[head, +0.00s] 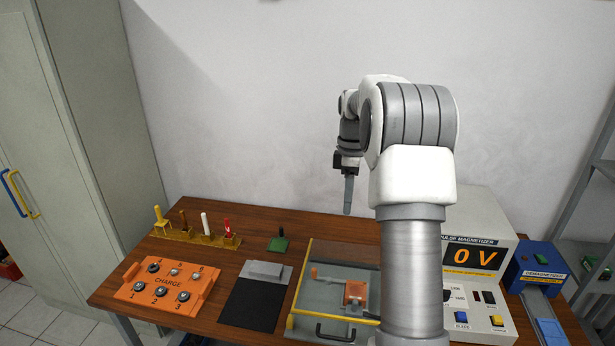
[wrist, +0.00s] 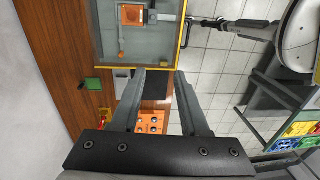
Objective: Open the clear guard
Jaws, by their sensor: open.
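The clear guard (head: 312,262) is a see-through panel with yellow edging over a grey bed, right of the table's middle. It appears closed. A black bar handle (head: 335,333) is at its front edge. An orange part (head: 355,293) with an orange-ended grey arm shows through the panel. In the wrist view the guard (wrist: 165,50) is at the top, with its handle (wrist: 187,32) at the right edge. My gripper (head: 348,208) points down, above and apart from the guard. It is open and empty, its two fingers (wrist: 158,74) spread. My arm hides the guard's right side.
The pulse magnetizer (head: 478,222) reads 0 V at the right, with a blue demagnetizer (head: 540,262) beyond. Left are an orange CHARGE tray (head: 167,303), a dark mat (head: 250,307) with a grey block, a green-based piece (head: 278,244) and a yellow rack (head: 185,234).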

